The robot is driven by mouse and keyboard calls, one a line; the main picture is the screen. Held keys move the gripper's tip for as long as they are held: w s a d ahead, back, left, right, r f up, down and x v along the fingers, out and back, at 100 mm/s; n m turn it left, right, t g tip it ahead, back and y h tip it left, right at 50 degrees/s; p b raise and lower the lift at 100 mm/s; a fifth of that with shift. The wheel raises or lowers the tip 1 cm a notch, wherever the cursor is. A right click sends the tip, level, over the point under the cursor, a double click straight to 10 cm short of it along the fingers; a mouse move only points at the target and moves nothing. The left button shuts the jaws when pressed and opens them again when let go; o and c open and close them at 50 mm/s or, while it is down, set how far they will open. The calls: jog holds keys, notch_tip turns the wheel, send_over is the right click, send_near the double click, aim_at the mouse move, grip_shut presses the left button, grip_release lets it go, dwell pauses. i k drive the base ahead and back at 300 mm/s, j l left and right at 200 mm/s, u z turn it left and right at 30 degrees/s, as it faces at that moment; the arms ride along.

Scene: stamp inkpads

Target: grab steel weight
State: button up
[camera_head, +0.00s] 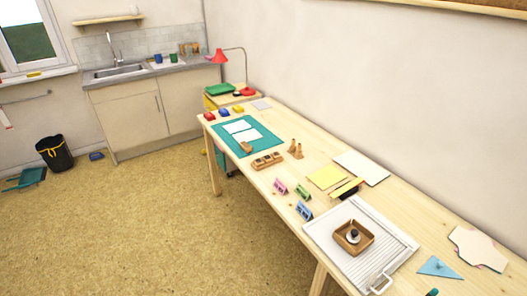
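A small square wooden tray (340,244) sits on a white ridged board (323,229) at the near right of the long table. In the tray stands a small round object, pale at the base with a dark top (353,234). It may be the steel weight, but it is too small to tell for sure. No other thing in view looks clearly like a steel weight. My gripper is not in view.
The long wooden table (420,207) runs along the wall. It bears a teal mat (262,146), a wooden holder (267,161), small coloured clips (304,210), yellow sheets (326,177) and a blue triangle (438,267). The floor (150,225) left of the table is clear.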

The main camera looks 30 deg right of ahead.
aim_at(354, 238)
jog(key=i+j+z, duration=0.1)
jog(key=z, duration=0.25)
jog(key=j+z, duration=0.35)
jog(key=i+j+z, duration=0.1)
jog(key=z, duration=0.25)
